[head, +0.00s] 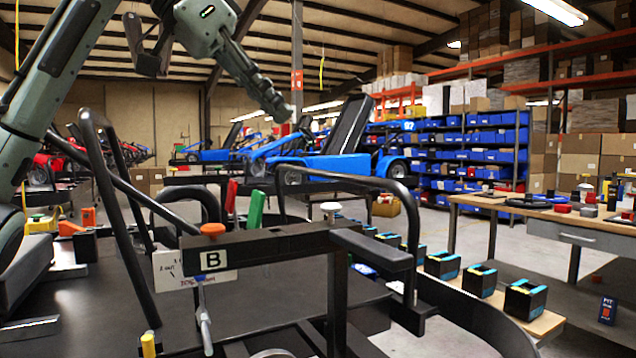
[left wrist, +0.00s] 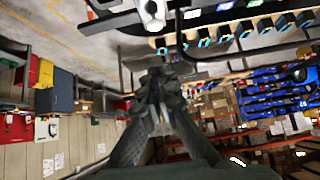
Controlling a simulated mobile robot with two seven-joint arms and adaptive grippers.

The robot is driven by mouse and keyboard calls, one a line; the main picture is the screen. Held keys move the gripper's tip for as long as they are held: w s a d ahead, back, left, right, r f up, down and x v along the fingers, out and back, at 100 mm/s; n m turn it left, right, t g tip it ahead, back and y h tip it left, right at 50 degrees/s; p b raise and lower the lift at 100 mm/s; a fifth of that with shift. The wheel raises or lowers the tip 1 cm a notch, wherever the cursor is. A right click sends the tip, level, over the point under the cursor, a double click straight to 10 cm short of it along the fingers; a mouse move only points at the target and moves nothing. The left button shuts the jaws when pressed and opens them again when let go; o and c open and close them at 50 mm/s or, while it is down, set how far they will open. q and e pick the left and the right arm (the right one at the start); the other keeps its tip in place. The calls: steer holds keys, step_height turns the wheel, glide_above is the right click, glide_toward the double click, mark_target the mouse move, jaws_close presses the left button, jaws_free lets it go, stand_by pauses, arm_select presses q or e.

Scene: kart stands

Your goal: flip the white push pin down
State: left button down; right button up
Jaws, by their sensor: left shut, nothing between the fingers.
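The white push pin (head: 330,208) stands upright in the head view, its round white head above the black bar of the stand (head: 265,242). An orange push pin (head: 213,229) stands on the same bar to its left, above the "B" label. My left gripper (head: 283,112) hangs above and to the left of the white pin, pointing down and to the right, apart from it. Its fingers are together and empty, also in the left wrist view (left wrist: 158,75). A white rounded thing (left wrist: 152,12) at the top edge there may be the pin. My right gripper is not in view.
Black tube frames (head: 110,210) rise at the left of the stand. Green (head: 257,208) and red (head: 231,196) upright handles stand behind the bar. Several black-and-blue boxes (head: 480,280) line a bench at the right. The air above the bar is mostly clear.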

arm_select(q)
glide_above(331, 218)
steer(key=a, duration=0.2)
steer(key=f, duration=0.9)
steer(key=shift+s+d+f, duration=0.15)
steer(key=shift+s+d, duration=0.1)
steer(key=shift+a+f, duration=0.1)
steer(key=shift+f, duration=0.75)
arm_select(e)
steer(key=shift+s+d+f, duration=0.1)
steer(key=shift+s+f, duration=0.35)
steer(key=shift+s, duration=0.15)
arm_select(q)
steer(key=shift+s+f, duration=0.1)
steer(key=shift+s, duration=0.05)
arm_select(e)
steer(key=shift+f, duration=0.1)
